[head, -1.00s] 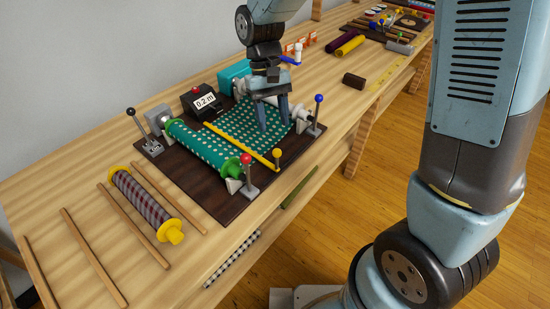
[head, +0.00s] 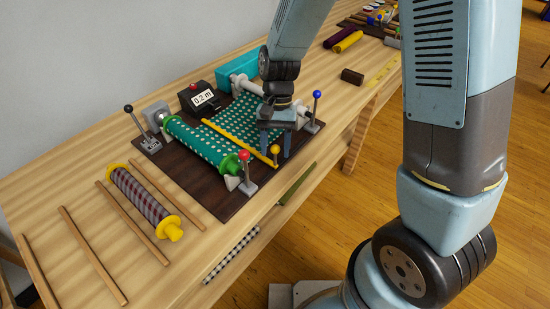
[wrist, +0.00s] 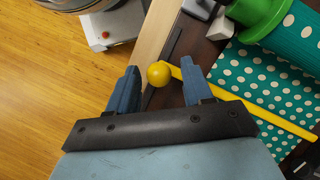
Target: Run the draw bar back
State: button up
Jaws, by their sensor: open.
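The yellow draw bar (head: 232,138) lies across the teal dotted cloth (head: 225,120), near the green-ended roll (head: 199,143). Its yellow ball knob (head: 275,150) stands at the near edge of the dark board; in the wrist view the knob (wrist: 159,74) shows between my two fingers, and the bar (wrist: 245,100) runs off to the right. My gripper (head: 276,155) is open, with its fingers pointing down on either side of the knob. A gap shows between the knob and each finger. My gripper hides part of the cloth in the head view.
Upright levers with a red knob (head: 244,157) and a blue knob (head: 317,94) stand to either side of my gripper. A black-knobbed lever (head: 130,110) and a 0.2 m display (head: 203,98) are farther left. A checked roll (head: 143,195) lies on the bench between wooden strips.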

aim_at(275, 166)
jog(key=shift+x, duration=1.95)
grip_shut()
